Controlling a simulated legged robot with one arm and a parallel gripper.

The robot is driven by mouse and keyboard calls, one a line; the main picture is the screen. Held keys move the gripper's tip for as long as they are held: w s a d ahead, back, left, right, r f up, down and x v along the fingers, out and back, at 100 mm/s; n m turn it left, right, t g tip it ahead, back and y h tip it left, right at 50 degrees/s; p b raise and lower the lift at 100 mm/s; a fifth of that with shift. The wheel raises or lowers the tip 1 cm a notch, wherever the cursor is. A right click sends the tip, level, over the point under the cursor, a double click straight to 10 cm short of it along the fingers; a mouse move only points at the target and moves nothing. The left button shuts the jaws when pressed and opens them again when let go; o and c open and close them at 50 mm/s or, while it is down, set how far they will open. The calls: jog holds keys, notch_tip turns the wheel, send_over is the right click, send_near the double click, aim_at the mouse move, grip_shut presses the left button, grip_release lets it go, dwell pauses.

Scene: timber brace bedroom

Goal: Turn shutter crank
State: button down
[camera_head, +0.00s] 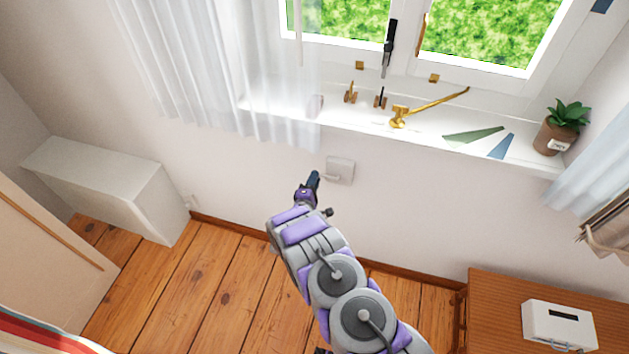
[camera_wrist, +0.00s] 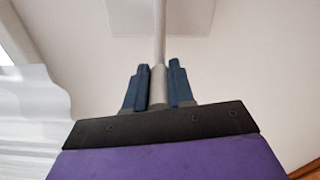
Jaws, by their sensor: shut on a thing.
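The shutter crank's pale square wall plate (camera_head: 341,170) is on the white wall below the window sill. The grey crank rod (camera_wrist: 158,45) runs up from between my fingers towards the plate in the wrist view. My gripper (camera_wrist: 158,85) has its two dark blue fingers closed around the crank's grey handle (camera_wrist: 157,88). In the head view my gripper (camera_head: 313,181) is just left of the plate, and its fingers hide most of the crank.
The window sill (camera_head: 430,137) above holds brass fittings (camera_head: 398,116) and a potted plant (camera_head: 563,128). A sheer curtain (camera_head: 215,75) hangs at the left. A white box-like unit (camera_head: 105,185) stands left, and a wooden table (camera_head: 490,310) with a white device (camera_head: 558,327) stands right. Wooden floor (camera_head: 200,290) is clear between.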

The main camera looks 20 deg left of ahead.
jog(key=shift+a, duration=0.25)
jog(key=c, duration=1)
grip_release()
jog(key=shift+a, duration=0.15)
jog(key=shift+o, duration=0.2)
jog(key=shift+d, duration=0.25)
jog(key=shift+s, duration=0.25)
jog(key=s+p, duration=0.3)
jog(key=s, duration=1.3)
jog(key=shift+s+a+f, duration=0.15)
jog(key=shift+s+a, duration=0.25)
